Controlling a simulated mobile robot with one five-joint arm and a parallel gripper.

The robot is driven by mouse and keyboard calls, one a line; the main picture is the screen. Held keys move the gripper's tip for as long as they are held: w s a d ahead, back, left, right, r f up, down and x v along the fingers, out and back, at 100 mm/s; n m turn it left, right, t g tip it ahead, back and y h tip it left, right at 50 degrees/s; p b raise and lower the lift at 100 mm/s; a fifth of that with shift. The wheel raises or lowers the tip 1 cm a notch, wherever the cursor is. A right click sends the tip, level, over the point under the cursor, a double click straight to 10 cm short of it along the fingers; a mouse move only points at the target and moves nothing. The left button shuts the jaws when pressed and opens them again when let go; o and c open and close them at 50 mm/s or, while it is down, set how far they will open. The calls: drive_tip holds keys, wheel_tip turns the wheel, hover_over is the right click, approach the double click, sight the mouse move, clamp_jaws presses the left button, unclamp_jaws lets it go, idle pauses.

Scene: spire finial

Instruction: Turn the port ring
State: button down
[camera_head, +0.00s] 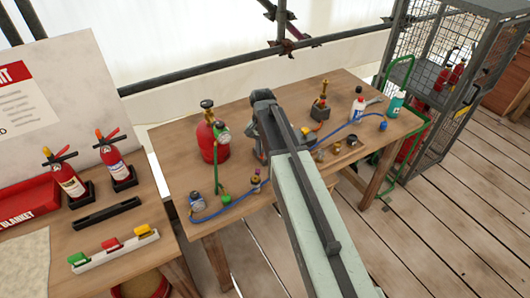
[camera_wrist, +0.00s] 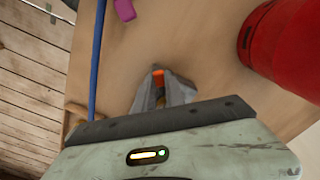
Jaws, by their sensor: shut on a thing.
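In the wrist view the two grey fingers of my gripper (camera_wrist: 158,98) close together over the wooden bench (camera_wrist: 190,40). A small orange-tipped brass-coloured part (camera_wrist: 158,77) shows between them. Most of it is hidden by the fingers, and I cannot tell whether it is the port ring. In the head view my arm and wrist cover the gripper's tips, over the middle of the bench. A red gas cylinder (camera_head: 209,143) with a gauge and brass valve stands upright left of my wrist. It also shows in the wrist view (camera_wrist: 285,45), right of the fingers and apart from them.
A blue hose (camera_head: 222,211) lies on the bench's left front, joined to a gauge fitting (camera_head: 195,200). Small fittings (camera_head: 335,149), a brass piece on a dark block (camera_head: 320,112) and bottles (camera_head: 358,108) are right of my arm. A wire cage (camera_head: 435,85) stands far right.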

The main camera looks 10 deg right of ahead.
drive_tip(key=m, duration=0.2)
drive_tip(key=w+a+m, duration=0.1)
drive_tip(key=m, duration=0.1)
drive_tip(key=shift+w+a+m, duration=0.15)
drive_tip(key=shift+a+m, duration=0.05)
drive_tip(key=shift+m, duration=0.2)
drive_tip(key=shift+w+a+m, duration=0.15)
drive_tip(key=shift+w+m, duration=0.3)
drive_tip(key=shift+m, duration=0.75)
drive_tip(key=shift+w+a+m, duration=0.15)
drive_tip(key=shift+w+m, duration=0.25)
drive_tip(key=shift+m, duration=0.8)
drive_tip(key=c, duration=1.4)
unclamp_jaws()
wheel_tip(320, 180, up, 8)
drive_tip(key=p, duration=0.8)
drive_tip(key=shift+f, duration=0.1)
